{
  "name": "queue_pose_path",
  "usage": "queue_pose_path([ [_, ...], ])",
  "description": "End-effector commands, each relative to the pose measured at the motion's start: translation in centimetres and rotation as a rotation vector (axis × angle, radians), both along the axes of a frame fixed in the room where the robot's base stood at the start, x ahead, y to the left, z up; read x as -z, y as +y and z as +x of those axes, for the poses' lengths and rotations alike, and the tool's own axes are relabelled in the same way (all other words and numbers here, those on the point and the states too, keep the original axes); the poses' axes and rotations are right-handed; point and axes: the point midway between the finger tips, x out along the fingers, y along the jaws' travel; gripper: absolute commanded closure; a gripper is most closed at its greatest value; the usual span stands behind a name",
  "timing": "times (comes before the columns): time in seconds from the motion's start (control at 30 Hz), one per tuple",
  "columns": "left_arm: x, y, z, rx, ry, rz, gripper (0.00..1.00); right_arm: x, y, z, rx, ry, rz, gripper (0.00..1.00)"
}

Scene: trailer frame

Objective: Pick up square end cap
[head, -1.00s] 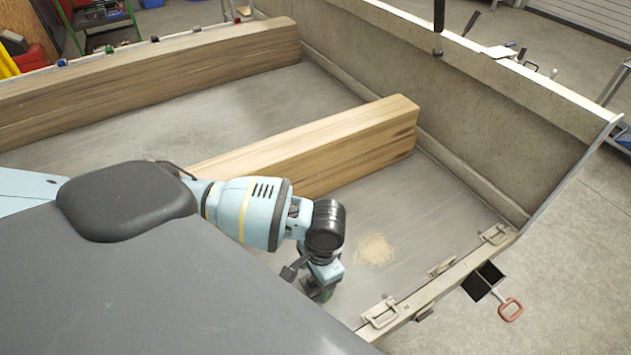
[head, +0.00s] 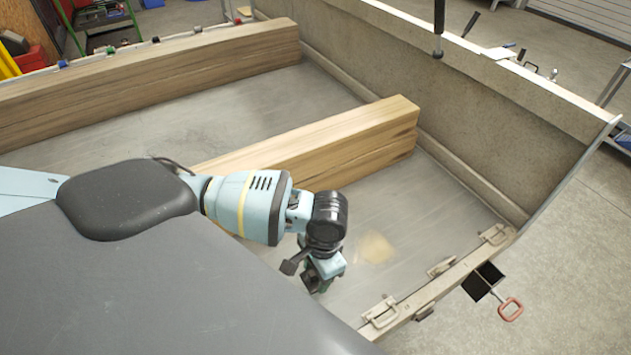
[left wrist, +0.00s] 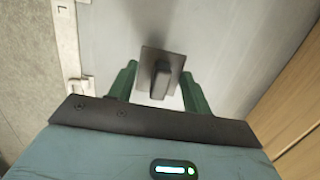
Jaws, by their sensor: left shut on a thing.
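The square end cap (left wrist: 150,58) is a thin dark grey plate with a stubby tab on its near face. It shows in the left wrist view between the green fingers of my left gripper (left wrist: 158,84). The gripper is shut on its tab. My right gripper is not in view.
A wooden beam (head: 330,148) lies behind my left gripper, and a second beam (head: 150,80) lies farther back. The trailer side wall (head: 480,105) stands at the right. A latched rail (head: 440,285) edges the front. The grey floor (head: 445,205) between is free.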

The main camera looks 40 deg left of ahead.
Motion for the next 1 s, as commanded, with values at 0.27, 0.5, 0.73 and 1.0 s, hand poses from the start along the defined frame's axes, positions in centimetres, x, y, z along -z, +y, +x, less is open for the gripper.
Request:
queue_pose_path([
  [0.27, -1.4, -5.1, -0.9, 0.006, 0.001, -0.007, 0.82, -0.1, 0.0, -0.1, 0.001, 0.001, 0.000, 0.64],
  [0.5, -2.0, -11.1, -1.9, 0.003, 0.000, -0.005, 0.82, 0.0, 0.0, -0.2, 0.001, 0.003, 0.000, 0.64],
  [0.73, -2.3, -14.5, -2.5, 0.002, 0.000, -0.001, 0.82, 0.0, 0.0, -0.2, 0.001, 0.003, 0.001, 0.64],
  [1.0, -2.5, -15.8, -2.7, 0.000, 0.000, 0.000, 0.82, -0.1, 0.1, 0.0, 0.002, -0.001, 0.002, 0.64],
])
